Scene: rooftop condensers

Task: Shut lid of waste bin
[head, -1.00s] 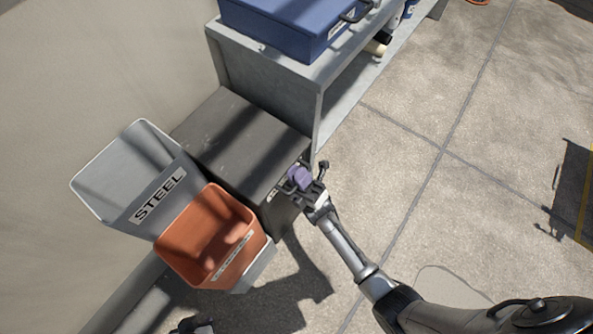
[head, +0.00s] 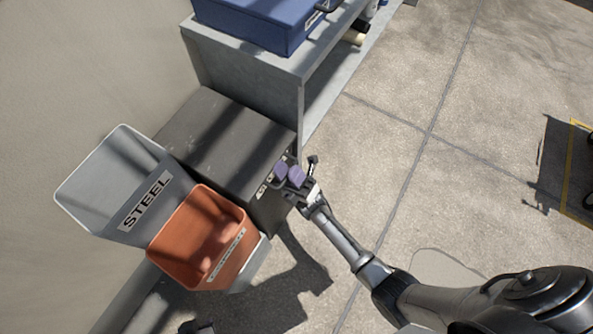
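A dark grey box-shaped bin (head: 222,140) stands between the STEEL bin and the bench. Its flat top lies level over the body, with no gap that I can see. A white label, partly hidden, is on its front face. My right gripper (head: 289,173) is at the upper front edge of this bin, beside the label. Its two purple-padded fingers are apart with nothing between them; I cannot tell whether they touch the bin. A small dark part at the bottom edge looks like my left gripper (head: 196,327); it is mostly cut off.
A grey open bin marked STEEL (head: 146,201) and an orange open bin (head: 200,238) stand to the left, near the wall. A grey bench (head: 252,62) with a blue case (head: 262,22) on it stands behind.

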